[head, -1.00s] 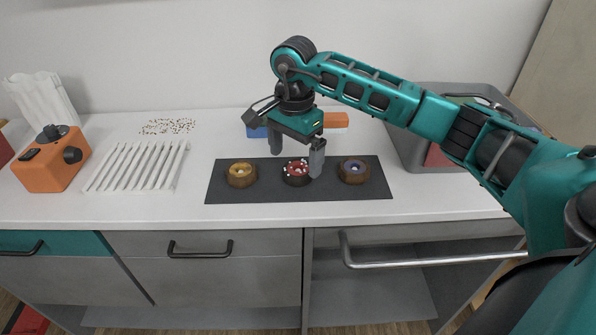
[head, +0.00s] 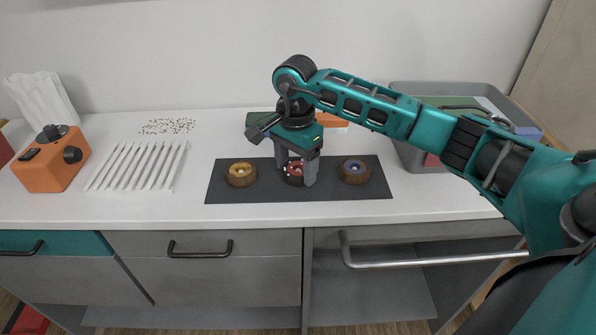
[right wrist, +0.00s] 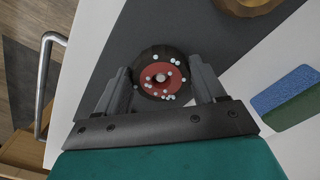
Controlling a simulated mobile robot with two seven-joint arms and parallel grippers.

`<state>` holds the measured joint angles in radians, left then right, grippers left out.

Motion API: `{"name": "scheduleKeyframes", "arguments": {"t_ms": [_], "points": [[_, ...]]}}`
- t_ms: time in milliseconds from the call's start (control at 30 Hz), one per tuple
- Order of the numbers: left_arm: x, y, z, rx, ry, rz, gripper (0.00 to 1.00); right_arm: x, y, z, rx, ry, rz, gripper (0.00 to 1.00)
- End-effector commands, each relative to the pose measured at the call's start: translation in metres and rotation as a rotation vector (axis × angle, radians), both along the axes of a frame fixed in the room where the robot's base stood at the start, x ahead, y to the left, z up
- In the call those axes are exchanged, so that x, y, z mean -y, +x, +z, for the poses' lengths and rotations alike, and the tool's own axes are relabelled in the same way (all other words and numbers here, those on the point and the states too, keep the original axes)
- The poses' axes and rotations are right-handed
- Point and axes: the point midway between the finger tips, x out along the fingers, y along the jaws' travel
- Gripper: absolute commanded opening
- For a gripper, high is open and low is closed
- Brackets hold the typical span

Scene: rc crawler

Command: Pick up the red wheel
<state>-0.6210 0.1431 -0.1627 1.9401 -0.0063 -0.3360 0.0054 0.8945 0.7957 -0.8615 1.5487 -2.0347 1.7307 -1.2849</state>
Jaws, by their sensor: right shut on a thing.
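The red wheel (head: 294,170) has a dark tyre and a red hub with small white dots. It rests on the dark mat (head: 330,193) between two other wheels, and it also shows in the right wrist view (right wrist: 158,76). My right gripper (head: 297,179) is lowered around it from above. Its fingers (right wrist: 165,88) are shut on the tyre from opposite sides and partly hide the wheel in the head view. My left gripper is not in view.
A yellow-hub wheel (head: 241,174) and a blue-hub wheel (head: 354,170) lie on the mat either side. A grey bin (head: 408,153) stands right, an orange box (head: 52,160) and white rack (head: 137,166) left. An orange block is behind the gripper.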

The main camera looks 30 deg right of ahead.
Motion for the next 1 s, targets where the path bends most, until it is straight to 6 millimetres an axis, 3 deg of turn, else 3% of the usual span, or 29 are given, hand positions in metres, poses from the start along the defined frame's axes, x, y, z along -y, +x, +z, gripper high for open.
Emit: {"name": "scheduleKeyframes", "arguments": {"t_ms": [133,367,567,767,1000], "points": [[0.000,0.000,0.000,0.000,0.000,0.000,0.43,0.000,0.000,0.000,0.001,0.000,0.000,0.39],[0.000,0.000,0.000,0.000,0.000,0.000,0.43,0.000,0.000,0.001,0.001,0.000,0.000,0.39],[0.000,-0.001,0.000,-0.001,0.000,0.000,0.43,0.000,0.001,0.015,0.004,0.000,0.000,0.39],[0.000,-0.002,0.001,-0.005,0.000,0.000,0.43,0.001,0.002,0.054,0.008,0.000,-0.001,0.39],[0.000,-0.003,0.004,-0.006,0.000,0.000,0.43,0.000,0.001,0.127,0.009,0.000,0.000,0.39]]}}
